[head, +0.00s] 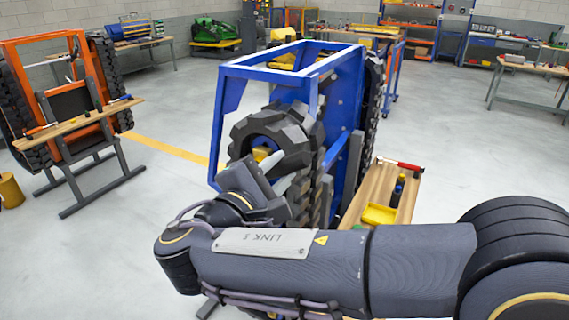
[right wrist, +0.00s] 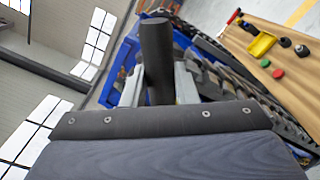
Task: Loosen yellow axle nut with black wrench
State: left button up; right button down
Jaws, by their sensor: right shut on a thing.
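The yellow axle nut (head: 262,154) shows in the head view inside the black toothed wheel on the blue frame; it is partly hidden by my right gripper. My right gripper (right wrist: 158,86) is shut on a dark round bar, which I take to be the black wrench (right wrist: 157,50); its end sticks up between the two grey fingers in the right wrist view. In the head view the right gripper is in front of the wheel, close to the nut. I cannot tell whether the wrench touches the nut. My left gripper is not in view.
The blue carrier frame (head: 290,68) stands in the middle with dark tracks. A wooden bench (head: 372,192) at its right holds a yellow tray (head: 379,214), a red-handled tool (head: 403,165) and small parts. An orange carrier (head: 40,60) stands at left. Open floor lies between.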

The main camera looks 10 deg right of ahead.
jog(key=shift+s+a+r, duration=0.15)
jog(key=shift+s+a, duration=0.05)
jog(key=shift+s, duration=0.1)
jog(key=shift+w+d, duration=0.25)
jog(key=shift+d, duration=0.1)
jog(key=x, duration=0.3)
jog(key=shift+w, duration=0.1)
jog(key=shift+w+d+f+b, duration=0.2)
jog(key=shift+f+b, duration=0.45)
jog(key=shift+b, duration=0.25)
notch_tip(320, 180, down, 14)
jog(key=s+d+m+b, duration=0.1)
jog(key=m+b, duration=1)
jog(key=b, duration=1.5)
jog(key=shift+r, duration=0.25)
